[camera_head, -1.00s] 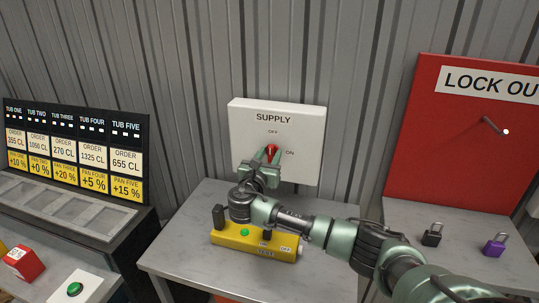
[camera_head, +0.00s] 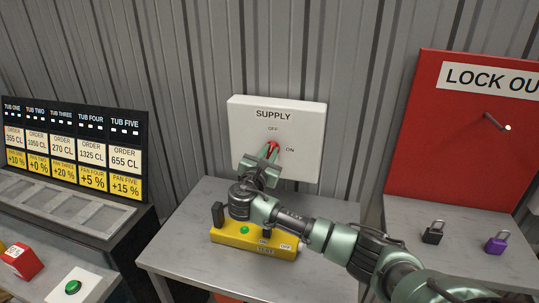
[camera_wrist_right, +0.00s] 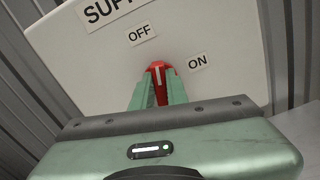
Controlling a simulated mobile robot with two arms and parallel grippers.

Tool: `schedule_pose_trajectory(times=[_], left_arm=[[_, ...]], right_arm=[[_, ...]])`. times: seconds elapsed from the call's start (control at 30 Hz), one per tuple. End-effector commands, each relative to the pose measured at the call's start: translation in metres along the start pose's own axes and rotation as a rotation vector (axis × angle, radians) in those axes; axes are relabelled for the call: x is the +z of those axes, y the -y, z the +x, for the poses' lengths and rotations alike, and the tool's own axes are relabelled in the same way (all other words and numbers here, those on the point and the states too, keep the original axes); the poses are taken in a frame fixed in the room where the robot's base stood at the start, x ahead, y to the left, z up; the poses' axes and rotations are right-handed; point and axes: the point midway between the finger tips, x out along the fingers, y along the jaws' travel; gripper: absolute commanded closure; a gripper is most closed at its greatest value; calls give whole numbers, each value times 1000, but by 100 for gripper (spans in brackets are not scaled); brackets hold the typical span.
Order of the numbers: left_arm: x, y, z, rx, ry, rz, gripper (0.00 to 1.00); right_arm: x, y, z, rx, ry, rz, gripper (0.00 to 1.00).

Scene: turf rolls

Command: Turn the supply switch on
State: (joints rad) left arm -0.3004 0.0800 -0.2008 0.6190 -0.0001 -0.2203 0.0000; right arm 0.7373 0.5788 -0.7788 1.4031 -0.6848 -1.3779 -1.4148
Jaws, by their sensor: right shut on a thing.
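The white supply panel (camera_head: 305,125) is fixed to the corrugated wall, with an OFF label at the top and an ON label to the right. Its red switch handle (camera_head: 273,147) sits below OFF and left of ON. My right gripper (camera_head: 270,153) is shut on the red handle. In the right wrist view the green fingers (camera_wrist_right: 157,88) are on either side of the red handle (camera_wrist_right: 162,69), whose white mark points nearly up, between the labels as seen there. The lower part of the handle is hidden by the fingers. My left gripper is not in view.
A yellow test box (camera_head: 230,238) with a green button lies on the grey table (camera_head: 190,262) under my right arm. A red lockout board (camera_head: 445,130) stands at right, with a black padlock (camera_head: 433,236) and a purple padlock (camera_head: 496,244) before it.

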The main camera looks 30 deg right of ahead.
Motion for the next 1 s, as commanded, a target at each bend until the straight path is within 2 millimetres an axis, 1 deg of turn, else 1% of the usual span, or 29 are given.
schedule_pose_trajectory(times=[0.03, 0.57, 1.0], left_arm=[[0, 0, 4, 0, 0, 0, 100], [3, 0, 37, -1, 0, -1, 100], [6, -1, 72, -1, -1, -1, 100]], right_arm=[[-3, 1, -1, 0, -2, 45, 100], [-6, 4, -1, 0, -2, 552, 100], [-8, 6, 0, -2, -3, 964, 100]])
